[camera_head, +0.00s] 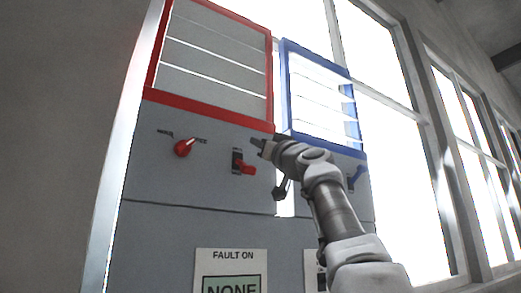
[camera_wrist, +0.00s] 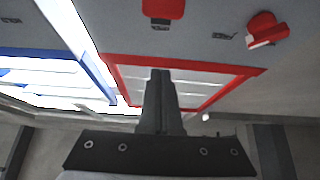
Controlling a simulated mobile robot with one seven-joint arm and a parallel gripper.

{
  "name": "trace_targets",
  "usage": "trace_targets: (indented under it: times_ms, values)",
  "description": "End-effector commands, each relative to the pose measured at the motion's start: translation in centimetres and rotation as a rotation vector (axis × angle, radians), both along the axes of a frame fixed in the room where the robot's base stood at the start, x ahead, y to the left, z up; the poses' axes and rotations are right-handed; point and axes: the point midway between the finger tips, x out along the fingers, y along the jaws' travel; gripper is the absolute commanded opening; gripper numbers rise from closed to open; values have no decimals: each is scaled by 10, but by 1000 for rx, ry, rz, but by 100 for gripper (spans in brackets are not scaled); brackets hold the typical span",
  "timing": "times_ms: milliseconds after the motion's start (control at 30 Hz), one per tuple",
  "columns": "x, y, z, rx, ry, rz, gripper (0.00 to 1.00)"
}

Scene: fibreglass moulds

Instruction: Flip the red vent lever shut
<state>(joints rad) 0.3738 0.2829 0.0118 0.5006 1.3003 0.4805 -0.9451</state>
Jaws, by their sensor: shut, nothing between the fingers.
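The red vent lever (camera_head: 244,168) sticks out of a dark slot in the grey panel below the red-framed vent (camera_head: 212,113); its handle points right and slightly down. In the wrist view the lever (camera_wrist: 163,9) shows at the top edge, partly cut off. The red vent's slats are grey with thin bright gaps between them. My gripper (camera_head: 259,146) is shut and empty, just above and right of the lever, apart from it in the picture. In the wrist view its fingers (camera_wrist: 160,74) lie together in front of the red vent.
A red knob (camera_head: 183,148) sits left of the lever. Right are a blue-framed vent (camera_head: 358,144) with bright gaps, a blue lever (camera_head: 355,177) and a dark knob (camera_head: 280,191). Bright windows stand behind.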

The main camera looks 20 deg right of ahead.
Motion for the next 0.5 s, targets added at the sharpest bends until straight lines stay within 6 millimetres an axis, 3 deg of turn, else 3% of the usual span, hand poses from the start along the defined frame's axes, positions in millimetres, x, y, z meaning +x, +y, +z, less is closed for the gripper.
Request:
trace_targets:
  times_ms: [33,100,500]
  values:
    - [-5,4,12,0,-1,1,0]
    - [-7,3,-7,1,1,1,0]
    - [-20,0,-53,1,0,0,0]
